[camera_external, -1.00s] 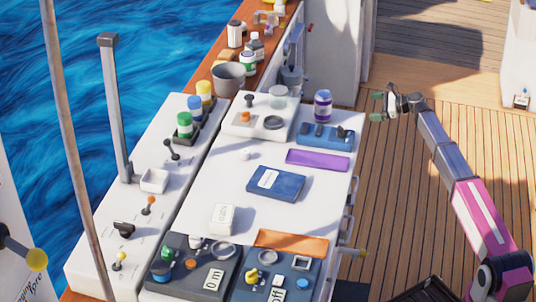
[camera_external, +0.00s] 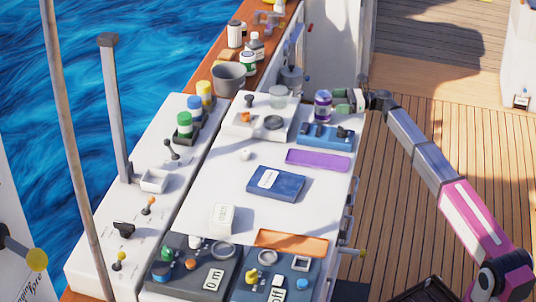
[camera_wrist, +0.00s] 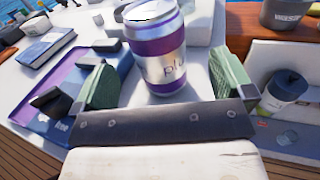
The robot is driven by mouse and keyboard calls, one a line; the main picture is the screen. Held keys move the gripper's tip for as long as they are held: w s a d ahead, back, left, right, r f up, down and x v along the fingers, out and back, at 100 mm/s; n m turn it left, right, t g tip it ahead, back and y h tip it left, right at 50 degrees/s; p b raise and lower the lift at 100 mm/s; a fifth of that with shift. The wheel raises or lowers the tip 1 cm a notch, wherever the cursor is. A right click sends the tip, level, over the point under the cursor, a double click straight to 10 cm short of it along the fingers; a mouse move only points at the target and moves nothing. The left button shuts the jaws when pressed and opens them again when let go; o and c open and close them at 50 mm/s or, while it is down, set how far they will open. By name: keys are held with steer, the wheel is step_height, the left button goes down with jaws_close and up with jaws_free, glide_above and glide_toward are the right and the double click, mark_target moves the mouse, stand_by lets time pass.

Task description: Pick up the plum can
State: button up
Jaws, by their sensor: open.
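The plum can (camera_external: 323,105) is a small purple and silver cylinder standing upright near the far right end of the white counter. In the wrist view the plum can (camera_wrist: 158,50) shows a silver band with the letters "plu". My gripper (camera_external: 345,101) is open just to the right of the can in the outside view. In the wrist view my gripper's green fingers (camera_wrist: 166,82) lie one on each side of the can's lower part, with gaps to it. The can stands ahead of the palm, at about the fingertips.
A blue switch panel (camera_external: 325,136) lies just in front of the can, with a purple mat (camera_external: 318,160) nearer. A grey bucket (camera_external: 228,78) is farther back. Wooden deck is open at the right.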

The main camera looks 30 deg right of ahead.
mark_target(323, 102)
steer(key=shift+x, duration=3.15)
steer(key=shift+s+f, duration=0.15)
steer(key=c, duration=1.2)
